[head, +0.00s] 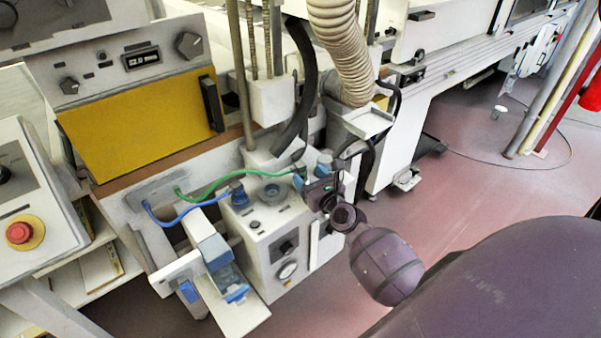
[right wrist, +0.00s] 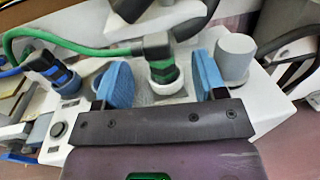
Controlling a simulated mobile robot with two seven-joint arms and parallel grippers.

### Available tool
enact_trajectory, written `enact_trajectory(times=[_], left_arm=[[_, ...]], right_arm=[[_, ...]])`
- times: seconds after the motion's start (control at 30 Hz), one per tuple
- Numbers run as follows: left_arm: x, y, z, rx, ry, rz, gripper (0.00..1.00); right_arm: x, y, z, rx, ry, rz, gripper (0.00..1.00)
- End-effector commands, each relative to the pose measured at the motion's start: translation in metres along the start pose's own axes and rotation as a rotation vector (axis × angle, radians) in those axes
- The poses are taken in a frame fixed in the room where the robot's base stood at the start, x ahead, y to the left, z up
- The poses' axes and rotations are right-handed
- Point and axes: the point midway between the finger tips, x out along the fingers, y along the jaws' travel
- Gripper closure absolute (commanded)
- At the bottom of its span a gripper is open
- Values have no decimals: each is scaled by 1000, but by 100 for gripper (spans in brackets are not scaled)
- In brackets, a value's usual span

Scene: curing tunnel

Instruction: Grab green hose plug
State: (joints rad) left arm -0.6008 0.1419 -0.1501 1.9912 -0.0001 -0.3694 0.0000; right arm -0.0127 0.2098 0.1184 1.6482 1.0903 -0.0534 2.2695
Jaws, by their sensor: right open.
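The green hose plug (right wrist: 160,62) is dark with green bands and stands in a white ring socket on top of a white box; a green hose (right wrist: 70,46) leads left from it. My right gripper (right wrist: 162,82) is open, its two blue fingertips on either side of the plug with a gap to each. In the head view my right gripper (head: 318,170) is over the box's back right corner and mostly hides the plug. The green hose (head: 215,188) runs to a grey panel at left.
A blue plug (right wrist: 52,72) with a blue hose stands left on the same white box (head: 262,240). A grey cylinder (right wrist: 236,56) stands close to the right fingertip. A dark thick hose (head: 302,85) and a ribbed beige duct (head: 342,50) rise behind. Open floor (head: 450,215) lies right.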

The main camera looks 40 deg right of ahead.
Motion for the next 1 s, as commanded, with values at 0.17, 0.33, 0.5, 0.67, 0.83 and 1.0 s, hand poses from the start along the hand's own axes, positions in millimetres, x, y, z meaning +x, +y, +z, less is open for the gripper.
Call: enact_trajectory(times=[0.17,0.33,0.5,0.67,0.83,1.0], left_arm=[[1,0,2,1,-2,0,0],[2,0,3,1,-3,0,0],[2,0,3,1,-3,0,0],[2,0,3,1,-3,0,0],[2,0,3,1,-3,0,0],[2,0,3,1,-3,1,0]], right_arm=[[25,2,-2,-3,-1,3,35],[43,1,-3,-2,0,1,35],[47,1,-3,-2,0,1,35],[47,1,-3,-2,0,1,37],[47,1,-3,-1,0,1,63],[47,1,-3,-1,0,1,89]])
